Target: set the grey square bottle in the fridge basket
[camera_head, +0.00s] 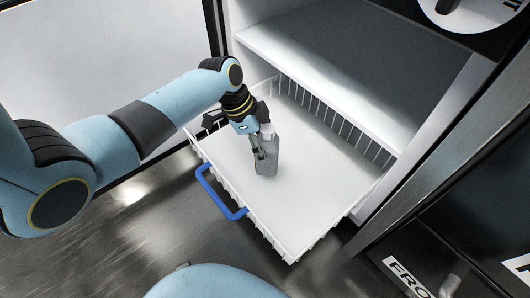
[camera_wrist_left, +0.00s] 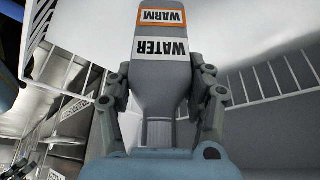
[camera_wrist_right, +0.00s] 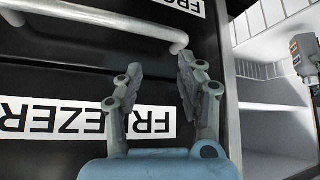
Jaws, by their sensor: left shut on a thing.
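The grey square bottle (camera_head: 267,155) is upright over the white floor of the fridge basket (camera_head: 290,225) in the head view; I cannot tell whether its base touches. My left gripper (camera_head: 258,148) is shut on the bottle from its left side. In the left wrist view the bottle (camera_wrist_left: 163,70) sits between both fingers (camera_wrist_left: 163,100) and bears "WATER" and "WARM" labels. My right gripper (camera_wrist_right: 154,92) is open and empty in the right wrist view, in front of a black freezer front. It does not show in the head view.
The wire basket is pulled out, with a blue handle (camera_head: 218,195) at its front. A white shelf (camera_head: 320,75) lies above and behind it. A freezer drawer bar handle (camera_wrist_right: 110,25) is close to my right gripper. The basket floor around the bottle is clear.

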